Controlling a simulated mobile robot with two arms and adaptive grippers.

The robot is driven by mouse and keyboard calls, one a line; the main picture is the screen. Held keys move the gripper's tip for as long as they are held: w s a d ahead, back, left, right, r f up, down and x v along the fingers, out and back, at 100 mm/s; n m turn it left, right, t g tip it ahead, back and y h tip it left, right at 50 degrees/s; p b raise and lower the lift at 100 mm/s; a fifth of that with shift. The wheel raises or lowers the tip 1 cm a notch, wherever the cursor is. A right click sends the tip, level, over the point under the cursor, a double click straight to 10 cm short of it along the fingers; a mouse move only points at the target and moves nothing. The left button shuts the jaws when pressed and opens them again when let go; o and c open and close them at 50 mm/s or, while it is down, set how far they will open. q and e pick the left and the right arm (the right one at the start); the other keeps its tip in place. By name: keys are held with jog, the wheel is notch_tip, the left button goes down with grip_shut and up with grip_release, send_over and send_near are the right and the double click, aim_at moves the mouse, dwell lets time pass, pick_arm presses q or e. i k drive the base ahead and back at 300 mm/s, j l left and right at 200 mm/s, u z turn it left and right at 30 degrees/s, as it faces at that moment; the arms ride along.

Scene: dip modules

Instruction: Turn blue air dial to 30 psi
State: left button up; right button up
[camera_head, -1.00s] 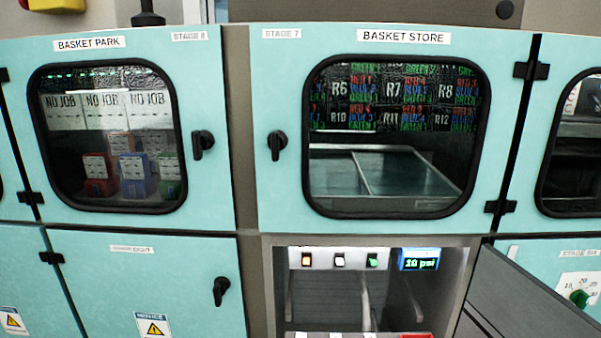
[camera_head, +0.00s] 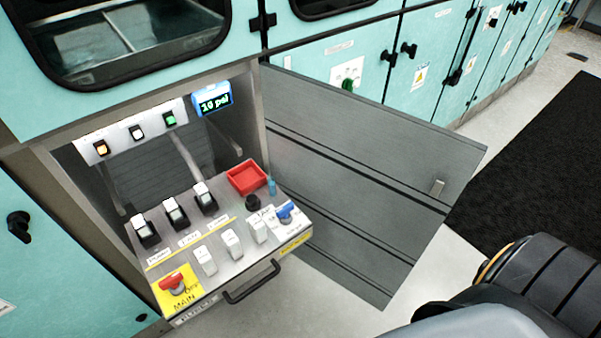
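The blue air dial (camera_head: 286,211) sits on a white plate at the right front corner of a pulled-out control panel (camera_head: 222,272). Its scale is too small to read. A small display with a blue frame (camera_head: 212,99) hangs inside the cabinet opening, above the panel, and seems to read 10 psi. Neither of my grippers is in view. A black and grey part, probably of my own arm, fills the bottom right corner, apart from the dial.
The panel also holds a red main switch (camera_head: 173,284), a red tray (camera_head: 246,178), a black knob (camera_head: 252,203) and several white switches. A black handle (camera_head: 252,284) is on its front. An open grey door (camera_head: 360,185) stands right of it. A black mat (camera_head: 540,170) lies on the floor.

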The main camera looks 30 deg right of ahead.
aim_at(284, 212)
jog(key=z, duration=0.8)
